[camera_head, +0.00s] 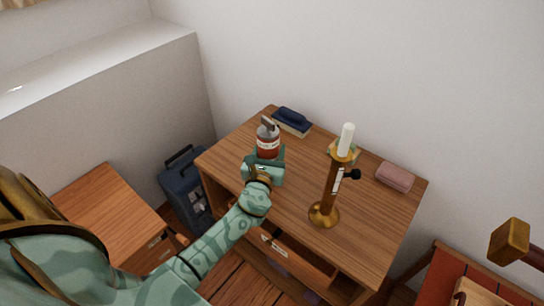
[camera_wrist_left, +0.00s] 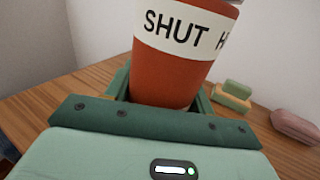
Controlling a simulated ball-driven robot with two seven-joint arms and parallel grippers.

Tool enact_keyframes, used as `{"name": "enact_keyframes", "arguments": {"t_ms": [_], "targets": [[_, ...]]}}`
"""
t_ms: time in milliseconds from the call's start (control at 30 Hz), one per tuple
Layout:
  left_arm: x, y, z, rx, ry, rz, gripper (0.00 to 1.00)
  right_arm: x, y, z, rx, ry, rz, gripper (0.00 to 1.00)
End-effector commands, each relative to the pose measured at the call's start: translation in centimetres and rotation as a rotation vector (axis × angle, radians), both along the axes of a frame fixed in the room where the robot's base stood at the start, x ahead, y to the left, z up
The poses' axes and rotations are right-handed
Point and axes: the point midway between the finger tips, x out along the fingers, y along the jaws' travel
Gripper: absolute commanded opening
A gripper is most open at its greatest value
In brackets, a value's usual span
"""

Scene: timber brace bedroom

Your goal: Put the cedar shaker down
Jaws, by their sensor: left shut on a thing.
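The cedar shaker (camera_head: 268,141) is a red-brown vessel with a white label band and a grey top. In the left wrist view the shaker (camera_wrist_left: 172,80) stands roughly upright between the jaws, and part of its label reads "SHUT". My left gripper (camera_head: 267,156) is shut on its lower part, over the left half of the wooden desk (camera_head: 300,180). The shaker's base is hidden by the gripper, so I cannot tell whether it touches the desktop. My right gripper is not in view.
A brass candlestick (camera_head: 331,190) with a white candle stands right of the shaker. Behind are a dark blue item (camera_head: 291,120) and small green-and-yellow blocks (camera_wrist_left: 232,95). A pink pouch (camera_head: 394,177) lies at the right. Bare desktop shows between shaker and candlestick.

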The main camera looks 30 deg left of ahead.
Motion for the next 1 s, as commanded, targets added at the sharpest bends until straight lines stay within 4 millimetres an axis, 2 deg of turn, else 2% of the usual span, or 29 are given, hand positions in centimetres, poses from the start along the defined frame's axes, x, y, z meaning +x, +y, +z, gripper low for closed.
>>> {"name": "enact_keyframes", "arguments": {"t_ms": [33, 233, 400, 433, 500, 833, 1000], "targets": [[0.0, 0.0, -0.9, 0.0, 0.002, 0.0, 0.27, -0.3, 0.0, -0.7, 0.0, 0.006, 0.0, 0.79], [0.0, 0.0, -0.4, 0.001, -0.002, 0.0, 0.27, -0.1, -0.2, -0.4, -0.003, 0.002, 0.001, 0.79], [0.0, 0.0, -0.9, 0.0, -0.001, 0.0, 0.27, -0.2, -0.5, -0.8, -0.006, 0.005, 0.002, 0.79], [0.0, 0.0, -0.8, 0.0, 0.0, 0.0, 0.62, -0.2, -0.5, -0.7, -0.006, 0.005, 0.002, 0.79], [0.0, 0.0, -0.7, 0.0, -0.001, 0.0, 0.75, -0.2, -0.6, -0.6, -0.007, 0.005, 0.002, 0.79], [0.0, 0.0, -0.1, 0.0, -0.003, 0.0, 0.75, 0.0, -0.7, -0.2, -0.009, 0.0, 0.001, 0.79], [-2.8, -1.1, -0.3, 0.001, 0.0, 0.0, 0.75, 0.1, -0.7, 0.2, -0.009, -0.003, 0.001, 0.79]]}}
